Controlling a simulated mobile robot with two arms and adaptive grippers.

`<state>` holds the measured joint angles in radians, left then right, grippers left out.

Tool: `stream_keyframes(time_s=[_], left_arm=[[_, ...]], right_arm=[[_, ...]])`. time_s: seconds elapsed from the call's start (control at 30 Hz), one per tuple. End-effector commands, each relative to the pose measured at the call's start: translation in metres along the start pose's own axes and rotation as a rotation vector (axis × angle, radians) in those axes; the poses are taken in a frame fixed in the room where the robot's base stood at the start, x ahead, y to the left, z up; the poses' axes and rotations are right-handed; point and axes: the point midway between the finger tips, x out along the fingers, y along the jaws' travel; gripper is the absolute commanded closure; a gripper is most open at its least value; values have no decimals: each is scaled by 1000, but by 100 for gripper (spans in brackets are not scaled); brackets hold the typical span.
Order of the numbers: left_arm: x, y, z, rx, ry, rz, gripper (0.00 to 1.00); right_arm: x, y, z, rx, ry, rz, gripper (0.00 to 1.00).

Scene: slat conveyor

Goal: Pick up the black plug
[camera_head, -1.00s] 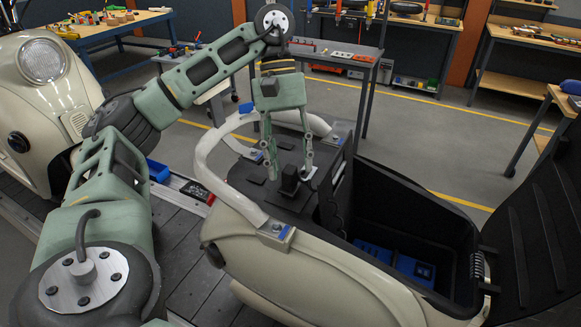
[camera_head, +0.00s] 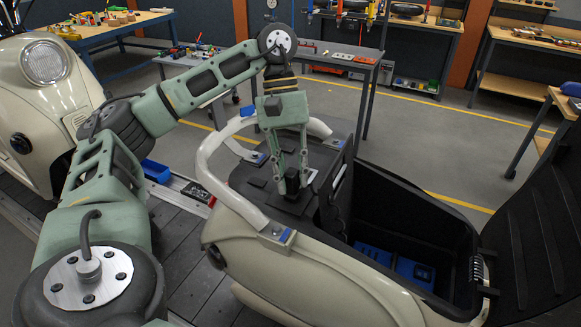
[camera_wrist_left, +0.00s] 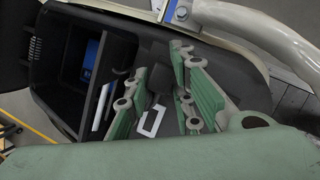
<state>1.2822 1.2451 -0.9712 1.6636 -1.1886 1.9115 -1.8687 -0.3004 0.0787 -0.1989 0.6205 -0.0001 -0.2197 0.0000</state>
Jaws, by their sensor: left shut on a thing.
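The black plug (camera_head: 293,183) stands on the dark deck (camera_head: 262,183) of the cream scooter body, inside the white curved tube. My left gripper (camera_head: 293,186) comes down from above with its green fingers on either side of the plug, shut on it. In the left wrist view the dark plug (camera_wrist_left: 158,80) shows between the two fingers of the left gripper (camera_wrist_left: 160,95); dark on dark, its outline is hard to make out. I cannot tell whether it is clear of the deck. My right gripper is not in view.
The white tube (camera_head: 208,165) with blue-topped clamps surrounds the deck. An open black compartment (camera_head: 440,220) with blue parts (camera_head: 395,262) lies to the right, its lid raised. A white bracket (camera_wrist_left: 150,122) lies near the fingers. A grey table (camera_head: 345,62) stands behind.

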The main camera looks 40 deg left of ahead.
Motion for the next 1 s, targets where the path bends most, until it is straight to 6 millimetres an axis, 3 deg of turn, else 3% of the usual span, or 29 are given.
stream_keyframes(time_s=[0.43,0.57,0.6,0.8,1.0], left_arm=[[-6,2,2,2,1,1,100],[-25,5,10,5,3,4,100],[-37,6,15,2,4,3,100],[-70,11,29,1,4,2,100],[-89,14,37,1,3,0,100]], right_arm=[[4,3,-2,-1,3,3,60],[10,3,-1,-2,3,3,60],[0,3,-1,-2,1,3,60],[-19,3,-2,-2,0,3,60],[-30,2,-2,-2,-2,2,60]])
